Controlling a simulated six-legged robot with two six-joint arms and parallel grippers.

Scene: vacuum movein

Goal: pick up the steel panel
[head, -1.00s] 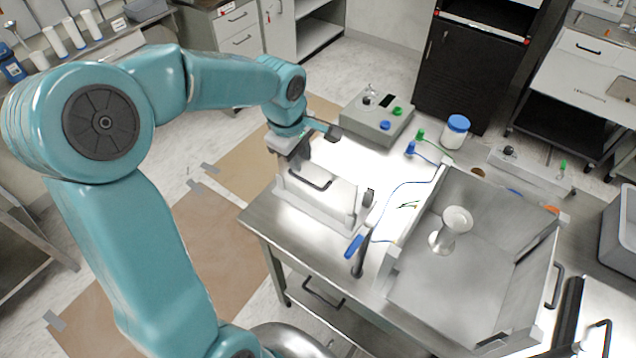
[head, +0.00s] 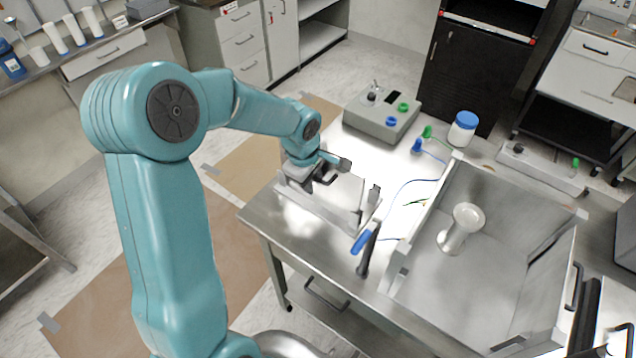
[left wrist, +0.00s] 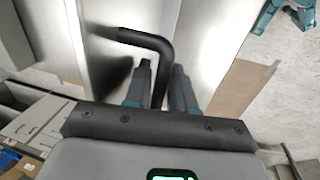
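The steel panel (head: 345,192) is a flat, bright metal sheet with a black handle, standing in a low pale holder at the left of the steel table. My left gripper (head: 330,170) is down at its handle and hides part of it. In the left wrist view the bent black handle (left wrist: 150,42) runs between the two fingertips (left wrist: 161,80) of my left gripper. The fingers look apart on either side of the bar, with no firm grip seen. Bright metal, probably the panel (left wrist: 205,30), fills much of the view behind the handle. My right gripper is not in view.
An open steel box (head: 500,265) with a white flanged fitting (head: 460,228) stands at the table's right. The table's front left corner (head: 262,213) is clear.

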